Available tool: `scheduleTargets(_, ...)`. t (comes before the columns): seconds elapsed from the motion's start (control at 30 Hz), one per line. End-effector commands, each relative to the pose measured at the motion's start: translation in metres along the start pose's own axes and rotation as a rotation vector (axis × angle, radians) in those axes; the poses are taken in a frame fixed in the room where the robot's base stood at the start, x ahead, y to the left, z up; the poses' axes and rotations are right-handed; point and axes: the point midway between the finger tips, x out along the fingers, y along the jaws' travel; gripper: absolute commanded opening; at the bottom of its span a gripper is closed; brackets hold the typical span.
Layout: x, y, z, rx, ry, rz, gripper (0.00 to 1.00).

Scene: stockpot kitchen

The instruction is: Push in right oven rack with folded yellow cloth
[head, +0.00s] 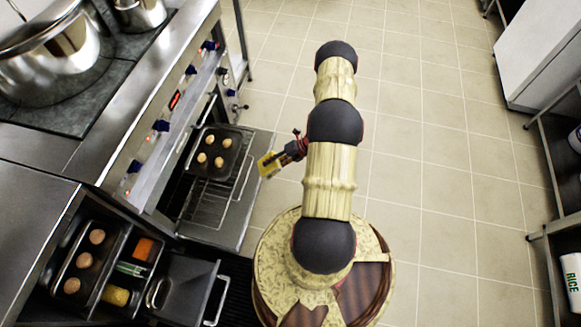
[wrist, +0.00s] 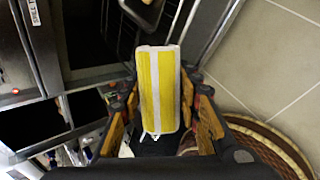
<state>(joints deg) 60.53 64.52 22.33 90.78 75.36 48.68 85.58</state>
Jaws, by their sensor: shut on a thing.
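My gripper (head: 296,149) is shut on the folded yellow cloth (head: 268,164), just right of the open oven. In the wrist view the cloth (wrist: 158,88) is a yellow roll with white stripes, held between both fingers. The oven rack (head: 209,201) is pulled partly out over the lowered oven door (head: 233,226). A dark tray (head: 217,152) with several round pale items sits on the rack. The cloth is close to the rack's right side; I cannot tell whether they touch.
An open drawer (head: 165,283) below left holds a tray of round items and small containers. Large pots (head: 50,60) stand on the stove. A white cabinet (head: 545,55) and shelving are at right. The tiled floor (head: 440,170) between is clear.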

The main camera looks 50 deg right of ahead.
Motion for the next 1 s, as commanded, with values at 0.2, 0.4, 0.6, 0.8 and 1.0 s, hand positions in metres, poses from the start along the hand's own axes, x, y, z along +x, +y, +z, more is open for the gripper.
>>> scheduleTargets(0.2,-0.015,-0.067,-0.006,0.260,-0.294,0.049,0.00)
scheduleTargets(0.4,-0.022,-0.092,-0.008,0.345,-0.414,0.065,0.00)
scheduleTargets(0.6,-0.016,-0.093,-0.007,0.353,-0.424,0.067,0.00)
scheduleTargets(0.8,-0.002,-0.093,-0.003,0.352,-0.422,0.067,0.00)
scheduleTargets(1.0,0.012,-0.092,0.001,0.351,-0.422,0.067,0.00)
